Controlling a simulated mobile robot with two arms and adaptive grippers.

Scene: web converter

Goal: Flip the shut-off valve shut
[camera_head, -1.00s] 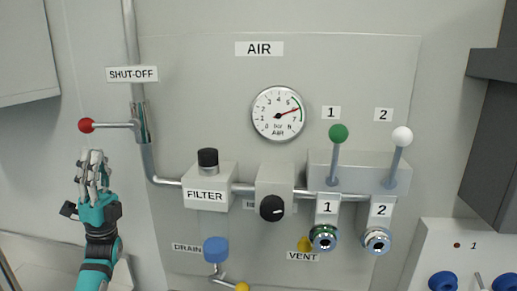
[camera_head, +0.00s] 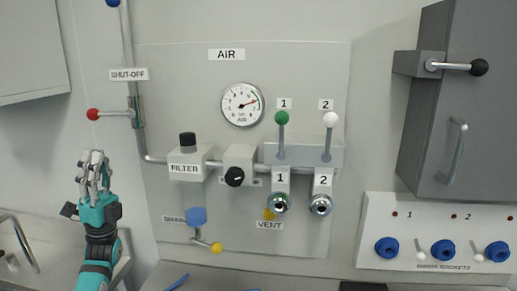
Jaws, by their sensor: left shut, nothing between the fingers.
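The shut-off valve (camera_head: 137,112) sits on a vertical pipe under the SHUT-OFF label (camera_head: 129,74). Its lever points left, level, across the pipe, and ends in a red ball (camera_head: 93,114). My left gripper (camera_head: 95,158) points up just below the red ball, with a small visible gap between them. It is shut and empty. My right gripper is not in view.
The AIR panel (camera_head: 330,70) right of the valve carries a gauge (camera_head: 242,104), a filter (camera_head: 188,160), a black knob (camera_head: 234,177) and levers 1 (camera_head: 281,135) and 2 (camera_head: 329,138). A grey cabinet (camera_head: 440,120) juts out at right, above blue sockets (camera_head: 443,250).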

